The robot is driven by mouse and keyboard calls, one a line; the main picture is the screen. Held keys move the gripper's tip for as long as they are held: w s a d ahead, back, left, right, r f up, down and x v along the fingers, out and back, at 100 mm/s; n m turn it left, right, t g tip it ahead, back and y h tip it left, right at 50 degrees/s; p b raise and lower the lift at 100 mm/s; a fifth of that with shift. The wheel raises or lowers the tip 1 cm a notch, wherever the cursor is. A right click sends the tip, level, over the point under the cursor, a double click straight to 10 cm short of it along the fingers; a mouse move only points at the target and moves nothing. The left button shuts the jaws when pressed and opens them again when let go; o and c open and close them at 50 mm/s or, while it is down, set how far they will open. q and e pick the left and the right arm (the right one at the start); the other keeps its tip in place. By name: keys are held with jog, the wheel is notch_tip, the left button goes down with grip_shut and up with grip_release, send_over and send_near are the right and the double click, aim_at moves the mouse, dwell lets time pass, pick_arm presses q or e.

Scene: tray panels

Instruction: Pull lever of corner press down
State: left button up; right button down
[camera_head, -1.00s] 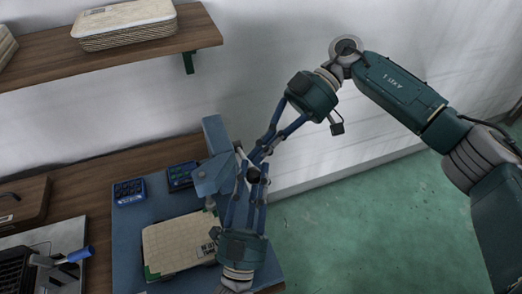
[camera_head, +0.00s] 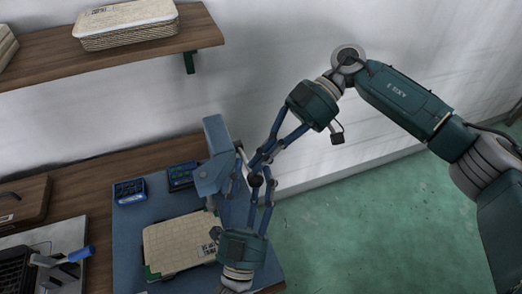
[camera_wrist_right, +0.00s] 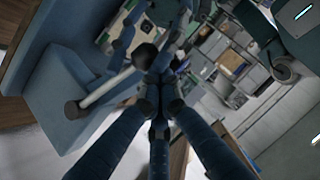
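The blue corner press (camera_head: 213,165) stands at the back right of the blue work plate. Its pale lever rod (camera_wrist_right: 98,95) ends in a black ball knob (camera_wrist_right: 145,57); the knob also shows in the head view (camera_head: 256,179). My right gripper (camera_head: 264,157) comes from the upper right, its fingertips drawn together just beside the knob; the right wrist view shows no clear grip on it. My left gripper (camera_head: 252,185) points up from the bottom with its fingers apart on either side of the knob. Cream tray panels (camera_head: 178,243) lie below the press, partly hidden by my left gripper.
Two dark blue boxes (camera_head: 129,191) of small parts stand on the blue plate (camera_head: 135,222). A blue-handled tool (camera_head: 78,254) is at the lower left. The green floor at right is clear.

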pick_arm(q)
jog(key=shift+a+r, duration=0.2)
jog(key=shift+r, duration=0.1)
pick_arm(e)
jog(key=shift+d+f, duration=0.25)
jog(key=shift+f, duration=0.05)
